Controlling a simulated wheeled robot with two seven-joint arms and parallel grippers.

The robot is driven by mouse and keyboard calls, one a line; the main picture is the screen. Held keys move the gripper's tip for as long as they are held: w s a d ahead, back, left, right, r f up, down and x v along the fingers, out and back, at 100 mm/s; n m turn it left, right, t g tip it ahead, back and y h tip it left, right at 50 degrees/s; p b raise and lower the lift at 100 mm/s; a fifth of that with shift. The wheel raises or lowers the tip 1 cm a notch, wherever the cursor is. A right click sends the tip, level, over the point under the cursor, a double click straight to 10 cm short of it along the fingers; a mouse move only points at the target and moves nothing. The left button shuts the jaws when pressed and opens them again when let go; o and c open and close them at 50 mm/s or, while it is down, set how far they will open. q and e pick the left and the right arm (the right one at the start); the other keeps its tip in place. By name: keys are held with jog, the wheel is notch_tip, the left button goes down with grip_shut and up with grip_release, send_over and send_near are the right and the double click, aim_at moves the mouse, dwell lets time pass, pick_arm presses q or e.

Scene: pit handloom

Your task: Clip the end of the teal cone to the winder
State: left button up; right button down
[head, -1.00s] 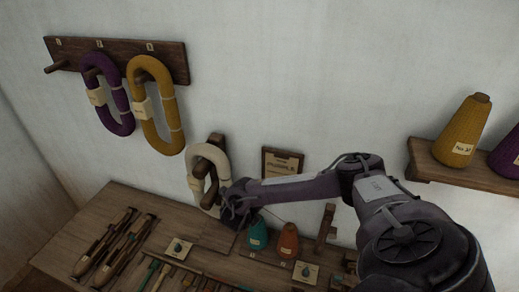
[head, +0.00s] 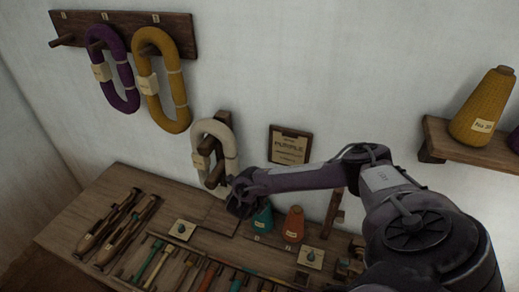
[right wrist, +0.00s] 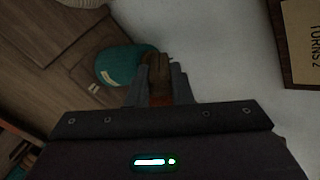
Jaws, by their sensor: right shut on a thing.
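The teal cone (head: 263,219) stands on the bench, partly hidden by my right gripper (head: 240,204). It also shows in the right wrist view (right wrist: 122,66), just beyond the fingers. My right gripper is close beside the cone's upper left. In the wrist view its fingers (right wrist: 157,86) are shut around a small brown piece (right wrist: 158,72). This may be the cone's end; no thread is clear. A wooden frame (head: 222,120) with a cream skein (head: 232,150) stands left of the gripper. A wooden post (head: 334,212) stands to the right. I cannot tell which is the winder. My left gripper is out of view.
An orange cone (head: 294,224) stands right of the teal one. Shuttles (head: 125,228) and several tools lie on the bench. A framed card (head: 289,146), a peg rack (head: 180,30) with purple and mustard skeins, and a shelf (head: 470,145) with cones line the wall.

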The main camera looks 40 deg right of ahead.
jog(key=shift+s+a+f, duration=0.1)
jog(key=shift+s+f, duration=0.05)
jog(key=shift+f, duration=0.15)
notch_tip(320, 180, up, 5)
jog(key=p, duration=0.4)
jog(key=shift+r+p, duration=0.15)
jog(key=shift+p, duration=0.15)
jog(key=shift+w, duration=0.2)
dwell(0.3)
